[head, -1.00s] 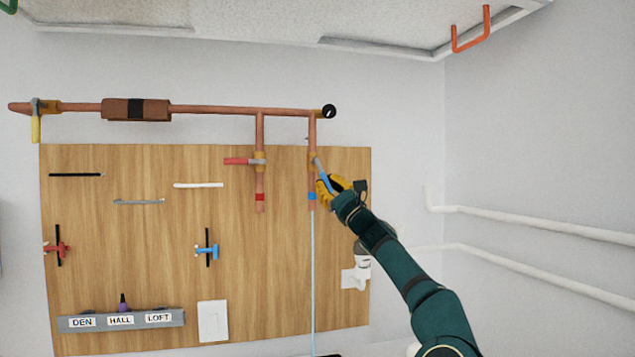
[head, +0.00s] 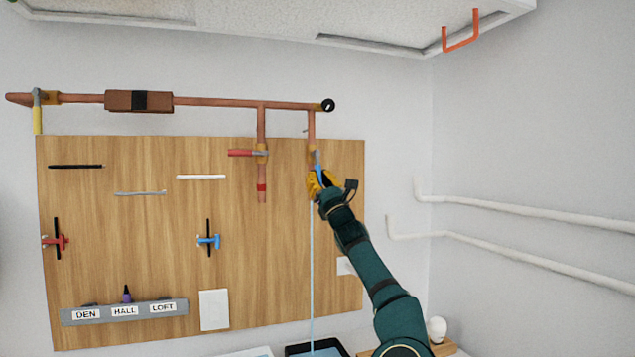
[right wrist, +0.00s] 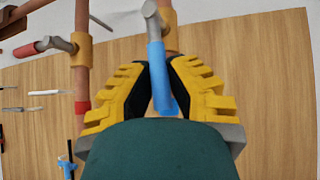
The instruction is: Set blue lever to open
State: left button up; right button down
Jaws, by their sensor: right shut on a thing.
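The blue lever (head: 319,167) is on a valve of the right-hand copper drop pipe (head: 311,127). It points down, close to in line with that pipe. My right gripper (head: 320,182) is shut on the lever's blue handle. In the right wrist view the blue handle (right wrist: 156,72) lies between the yellow-and-black fingers of the gripper (right wrist: 160,88), its grey upper end joining the valve. The fingers hide part of the handle and the pipe's lower end in the head view. My left gripper is not in view.
A red lever (head: 241,153) sticks out sideways on the neighbouring drop pipe. A thin light-blue stream (head: 311,260) runs down below the right pipe to a dark tub (head: 293,351). Small tools and red and blue tap-like handles hang on the wooden board (head: 150,240).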

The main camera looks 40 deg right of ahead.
jog(key=shift+a+m+h+b, duration=0.3)
jog(key=shift+m+h+b, duration=0.1)
jog(key=shift+m+h, duration=0.6)
jog(key=shift+r, duration=0.1)
jog(key=c, duration=0.9)
grip_release()
jog(key=shift+w, duration=0.1)
